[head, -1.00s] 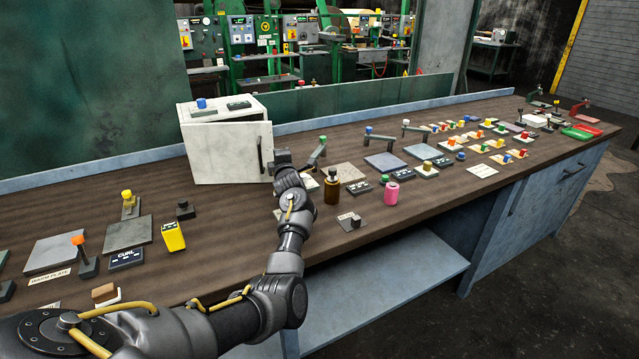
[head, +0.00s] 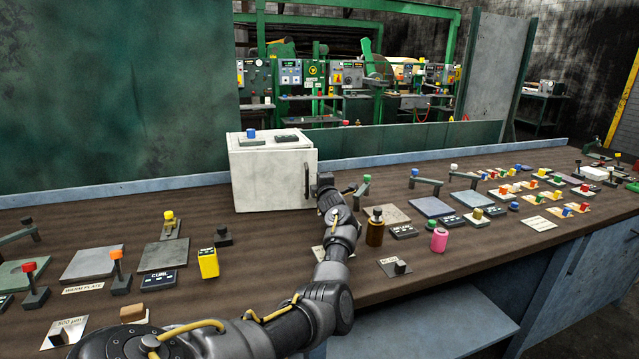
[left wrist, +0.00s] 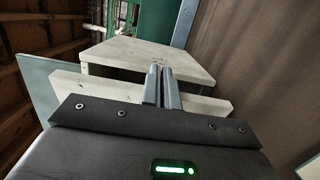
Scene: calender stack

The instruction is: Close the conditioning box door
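The white conditioning box (head: 258,142) stands on the bench, left of centre in the head view. Its door (head: 272,183) faces me, with a dark handle near its right edge. In the left wrist view, a dark gap separates the door (left wrist: 210,104) from the box (left wrist: 125,54), so the door is ajar. My left gripper (head: 324,182) is at the door's right edge. Its two fingers (left wrist: 160,72) are together in the wrist view, overlapping the door's edge in the picture. I cannot tell whether they touch it. My right gripper is not in view.
A brown bottle (head: 375,232) and a pink spool (head: 439,240) stand right of my left forearm. Several coloured knobs fill the right side. Bare bench lies in front of the box.

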